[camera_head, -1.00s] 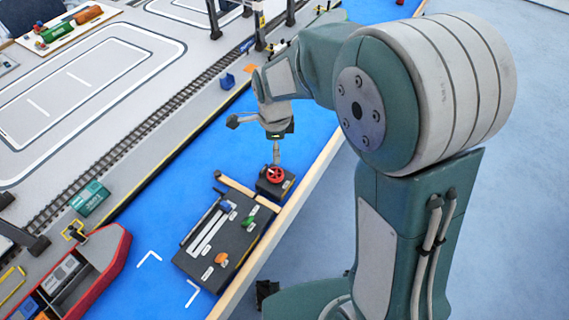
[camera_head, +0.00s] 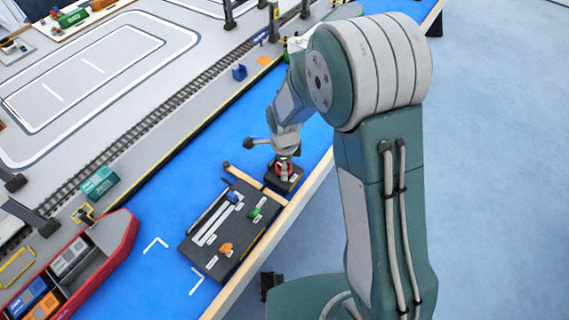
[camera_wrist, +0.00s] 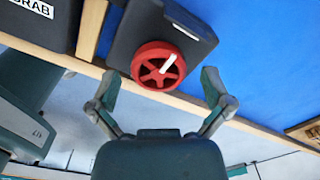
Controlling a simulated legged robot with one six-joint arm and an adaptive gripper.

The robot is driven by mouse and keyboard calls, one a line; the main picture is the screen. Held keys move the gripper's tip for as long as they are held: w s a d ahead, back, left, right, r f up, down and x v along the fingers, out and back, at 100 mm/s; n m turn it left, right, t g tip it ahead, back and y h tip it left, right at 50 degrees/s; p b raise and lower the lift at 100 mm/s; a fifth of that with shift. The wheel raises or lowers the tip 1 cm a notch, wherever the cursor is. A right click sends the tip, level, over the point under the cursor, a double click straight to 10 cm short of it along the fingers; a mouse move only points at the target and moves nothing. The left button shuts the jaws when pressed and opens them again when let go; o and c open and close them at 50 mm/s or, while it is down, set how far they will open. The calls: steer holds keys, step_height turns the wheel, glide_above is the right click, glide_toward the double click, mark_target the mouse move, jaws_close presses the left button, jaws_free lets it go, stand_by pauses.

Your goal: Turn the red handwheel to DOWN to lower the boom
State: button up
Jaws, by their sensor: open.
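The red handwheel (camera_wrist: 158,66) sits on a dark box (camera_wrist: 133,25) in the wrist view. It has spokes and a white pointer mark that runs from near its middle up and to the right. My gripper (camera_wrist: 160,88) is open, with one finger on either side of the wheel's near edge, and nothing is clamped between them. In the head view my gripper (camera_head: 283,163) is right above the handwheel (camera_head: 281,169) and partly hides it. A label on the box is seen at too steep an angle to read.
A black control panel (camera_head: 216,262) with a green and an orange lever stands beside the box. A wooden edge (camera_head: 262,238) borders the blue surface. A red ship (camera_head: 112,250) and a teal container (camera_head: 99,182) are to the left. Blue surface between them is free.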

steer(key=shift+a, duration=0.2)
steer(key=c, duration=1.1)
steer(key=shift+c, duration=0.2)
